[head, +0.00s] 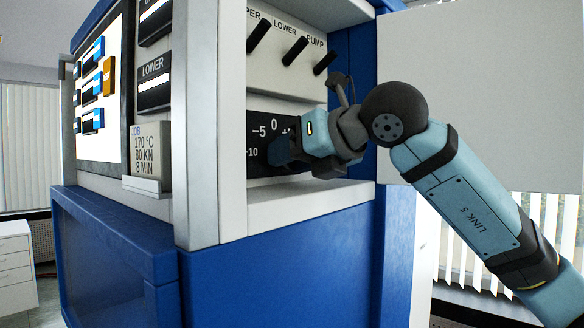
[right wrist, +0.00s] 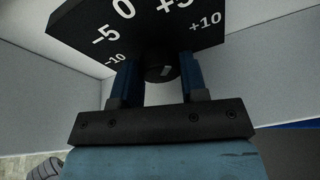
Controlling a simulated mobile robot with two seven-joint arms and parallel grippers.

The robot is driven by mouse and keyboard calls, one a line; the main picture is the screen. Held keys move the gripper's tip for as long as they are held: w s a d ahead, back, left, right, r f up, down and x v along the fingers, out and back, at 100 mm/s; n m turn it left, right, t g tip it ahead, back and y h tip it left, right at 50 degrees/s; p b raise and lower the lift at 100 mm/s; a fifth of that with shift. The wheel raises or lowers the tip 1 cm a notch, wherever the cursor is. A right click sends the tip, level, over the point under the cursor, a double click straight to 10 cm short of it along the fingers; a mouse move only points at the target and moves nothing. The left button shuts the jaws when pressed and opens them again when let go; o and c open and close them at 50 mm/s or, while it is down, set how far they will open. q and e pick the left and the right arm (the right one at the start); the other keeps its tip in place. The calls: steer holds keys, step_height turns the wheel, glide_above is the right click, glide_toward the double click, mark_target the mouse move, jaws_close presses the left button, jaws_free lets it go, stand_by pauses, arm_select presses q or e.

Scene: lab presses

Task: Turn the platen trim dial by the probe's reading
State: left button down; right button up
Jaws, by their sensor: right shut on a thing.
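The trim dial's black scale plate (head: 262,129), marked -10, -5, 0 and +5 in the head view, sits in a recess of the press. My right gripper (head: 280,151) reaches into this recess and covers the dial there. In the right wrist view, the dark round dial (right wrist: 158,74) with a small pale mark sits between the two blue fingers of my right gripper (right wrist: 160,80), which is shut on it. The plate (right wrist: 140,28) shows up to +10 there. I cannot make out the probe or its reading. My left gripper is not in view.
A job card (head: 152,152) reads 170 °C, 80 KN, 8 MIN. Above it is a dark display labelled LOWER (head: 153,82). Black levers (head: 294,51) stand above the dial, close over my wrist. A pale open panel (head: 480,90) is behind my right arm.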

stand_by(0.5)
steer(key=o, duration=0.6)
steer(key=shift+o, duration=0.2)
steer(key=b+v, duration=0.2)
steer(key=v, duration=1.1)
steer(key=shift+s+d+r+b, duration=0.15)
steer(key=shift+s+d+b, duration=0.15)
steer(key=shift+b, duration=0.1)
steer(key=shift+a, duration=0.1)
